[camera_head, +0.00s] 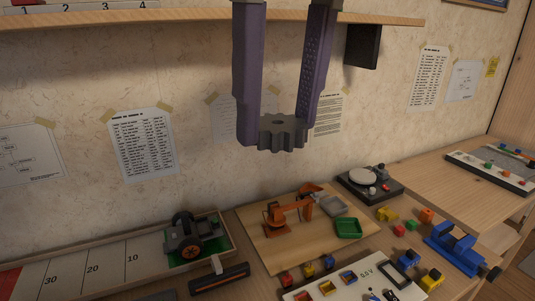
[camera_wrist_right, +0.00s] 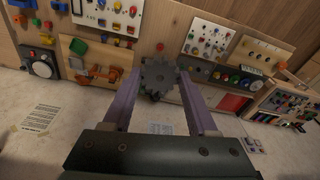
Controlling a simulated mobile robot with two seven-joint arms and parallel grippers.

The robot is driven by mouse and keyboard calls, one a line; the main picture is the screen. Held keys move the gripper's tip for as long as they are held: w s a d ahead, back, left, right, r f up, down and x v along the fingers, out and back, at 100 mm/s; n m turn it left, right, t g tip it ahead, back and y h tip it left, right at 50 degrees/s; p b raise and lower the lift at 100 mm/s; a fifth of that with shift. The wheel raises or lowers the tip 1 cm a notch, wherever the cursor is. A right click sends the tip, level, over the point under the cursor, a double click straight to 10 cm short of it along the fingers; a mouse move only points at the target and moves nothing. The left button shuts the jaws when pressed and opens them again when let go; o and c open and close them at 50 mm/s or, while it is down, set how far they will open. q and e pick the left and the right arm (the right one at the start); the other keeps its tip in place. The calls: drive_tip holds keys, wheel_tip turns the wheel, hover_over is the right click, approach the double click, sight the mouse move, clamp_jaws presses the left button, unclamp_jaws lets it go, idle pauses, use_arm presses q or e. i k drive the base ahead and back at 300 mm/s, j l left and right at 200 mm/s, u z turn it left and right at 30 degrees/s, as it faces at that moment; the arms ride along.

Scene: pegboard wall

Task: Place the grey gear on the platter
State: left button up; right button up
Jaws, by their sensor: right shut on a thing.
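My right gripper (camera_head: 277,134) has purple fingers that hang down from the top of the head view. It is shut on the dark grey gear (camera_head: 285,136), gripping it by its sides, in the air in front of the wall. The gear also shows between the fingers in the right wrist view (camera_wrist_right: 159,77). The platter (camera_head: 362,177) is a light round disc on a dark square base, on the table lower and to the right of the gear, well apart from it. It also shows at the left of the right wrist view (camera_wrist_right: 42,69). My left gripper is in neither view.
A wooden board with an orange toy arm (camera_head: 290,211) and a green tray (camera_head: 348,228) lies left of the platter. A blue vise (camera_head: 456,246) and small coloured blocks lie to its right and front. A wooden shelf (camera_head: 180,21) runs along the wall above.

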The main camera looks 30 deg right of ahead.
sight(362, 175)
drive_tip(key=l+z, duration=0.25)
drive_tip(key=z, duration=0.15)
drive_tip(key=i+l+z, duration=0.15)
drive_tip(key=z, duration=0.25)
drive_tip(key=i+l+z, duration=0.15)
drive_tip(key=l+z, duration=0.25)
drive_tip(key=i+l+z, duration=0.1)
drive_tip(key=z, duration=0.3)
drive_tip(key=i+l+z, duration=0.15)
drive_tip(key=i+z, duration=0.2)
drive_tip(key=i+l+z, duration=0.15)
drive_tip(key=z, duration=0.25)
drive_tip(key=i+u, duration=0.2)
drive_tip(key=u, duration=0.3)
drive_tip(key=i+l+u, duration=0.2)
drive_tip(key=u, duration=0.3)
drive_tip(key=i+l+u, duration=0.15)
drive_tip(key=u, duration=0.35)
drive_tip(key=i+l+u, duration=0.1)
drive_tip(key=l+u, duration=0.25)
drive_tip(key=i+l+u, duration=0.1)
drive_tip(key=l+u, duration=0.6)
drive_tip(key=i+j, duration=0.1)
drive_tip(key=i, duration=0.45)
